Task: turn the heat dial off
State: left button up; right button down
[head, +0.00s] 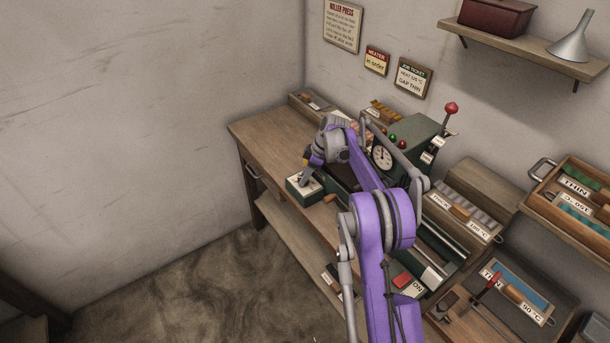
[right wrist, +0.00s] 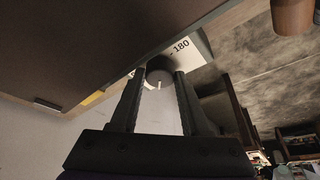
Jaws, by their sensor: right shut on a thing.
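The heat dial (right wrist: 160,70) is a round dark grey knob with a small pale mark, seen in the right wrist view. It sits on a white scale plate (right wrist: 185,50) that reads 180 beside the knob. My right gripper (right wrist: 160,79) has one finger on each side of the knob and is shut on it. In the head view, my right gripper (head: 305,178) reaches down to the white-topped green dial box (head: 297,190) at the bench's front edge. The dial setting is too small to tell there. My left gripper is not in view.
The green press (head: 415,140) with a round gauge (head: 382,157) and a red-knobbed lever (head: 450,109) stands behind my right arm. Labelled trays (head: 463,213) and tools crowd the right. The wooden bench's left end (head: 270,125) is mostly clear.

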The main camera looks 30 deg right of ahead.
dwell(0.4)
jog(key=shift+c, duration=1.9)
grip_release()
jog(key=v, duration=1)
jog(key=shift+d+r, duration=0.2)
jog(key=shift+r, duration=0.2)
